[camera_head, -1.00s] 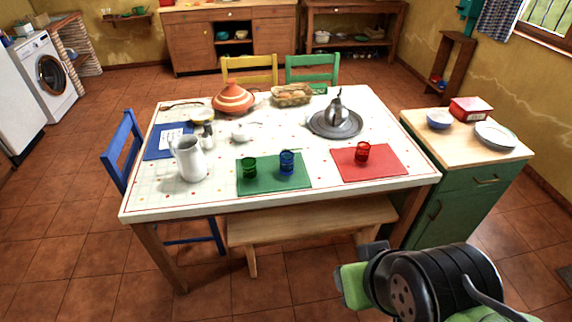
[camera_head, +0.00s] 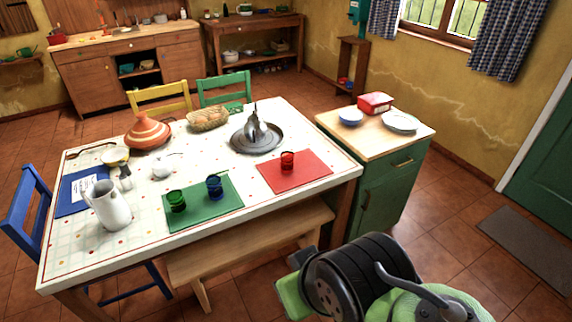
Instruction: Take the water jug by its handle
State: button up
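The water jug (camera_head: 107,207) is a white pitcher standing upright at the near left of the table (camera_head: 150,253). Its handle (camera_head: 86,193) is on its left side in the picture. Part of my arm, black and green, shows at the bottom right, in front of the bench and well apart from the jug. My gripper's fingertips cannot be made out, so its opening is hidden.
Beside the jug are a blue mat (camera_head: 70,206), a shaker (camera_head: 125,177) and a green mat (camera_head: 207,219) with two glasses. A bench (camera_head: 250,245) and a blue chair (camera_head: 30,215) border the table. Open floor (camera_head: 450,240) lies right of the green cabinet (camera_head: 385,190).

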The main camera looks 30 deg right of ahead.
aim_at(111, 209)
jog(key=i+j+u, duration=0.65)
jog(key=u, duration=0.2)
jog(key=i+j+u, duration=0.4)
jog(key=i+u, duration=0.85)
jog(key=k+l, duration=0.05)
jog(key=k, duration=0.05)
